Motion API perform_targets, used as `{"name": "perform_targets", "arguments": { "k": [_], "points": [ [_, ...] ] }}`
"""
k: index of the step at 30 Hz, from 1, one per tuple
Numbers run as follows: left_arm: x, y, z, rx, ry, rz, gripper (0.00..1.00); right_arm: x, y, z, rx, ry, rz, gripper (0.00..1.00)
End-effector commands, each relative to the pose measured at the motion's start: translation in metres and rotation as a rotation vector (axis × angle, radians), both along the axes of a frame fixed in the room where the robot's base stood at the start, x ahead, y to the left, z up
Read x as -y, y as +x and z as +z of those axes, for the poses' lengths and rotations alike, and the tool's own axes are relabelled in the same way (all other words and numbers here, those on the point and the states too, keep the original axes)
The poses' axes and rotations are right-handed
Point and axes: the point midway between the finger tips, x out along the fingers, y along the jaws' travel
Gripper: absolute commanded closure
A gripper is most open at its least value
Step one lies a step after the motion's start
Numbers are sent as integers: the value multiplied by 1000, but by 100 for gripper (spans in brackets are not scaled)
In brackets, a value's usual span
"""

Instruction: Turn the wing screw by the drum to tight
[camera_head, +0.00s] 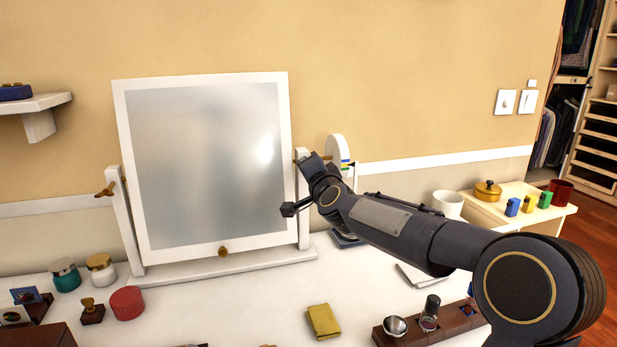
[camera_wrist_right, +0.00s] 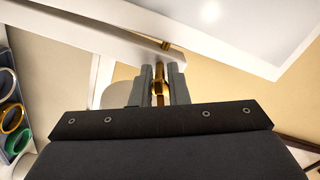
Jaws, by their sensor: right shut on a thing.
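A white-framed tilting mirror (camera_head: 210,165) stands on the table between two white posts. A brass wing screw (camera_wrist_right: 159,86) is at its right post, beside the round white drum-like stand (camera_head: 336,144) with coloured bands. My right gripper (camera_wrist_right: 162,84) is shut on this wing screw, its two grey fingers on either side of it. In the head view my right arm and hand hide most of that screw. A second brass wing screw (camera_head: 105,190) is on the left post (camera_head: 124,220). My left gripper is not in view.
Coloured rings (camera_wrist_right: 12,118) lie close by at the left of the wrist view. On the table are jars (camera_head: 101,268), a red round box (camera_head: 127,302), a folded yellow cloth (camera_head: 323,321) and a wooden holder (camera_head: 440,326). Clear tabletop lies before the mirror.

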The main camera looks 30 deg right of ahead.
Motion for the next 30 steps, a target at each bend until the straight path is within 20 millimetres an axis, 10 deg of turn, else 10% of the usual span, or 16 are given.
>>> {"name": "perform_targets", "arguments": {
  "k": [30],
  "points": [
    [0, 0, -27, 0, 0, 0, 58, -1, 1, -2, 109, 474, 3, 100]
  ]
}}
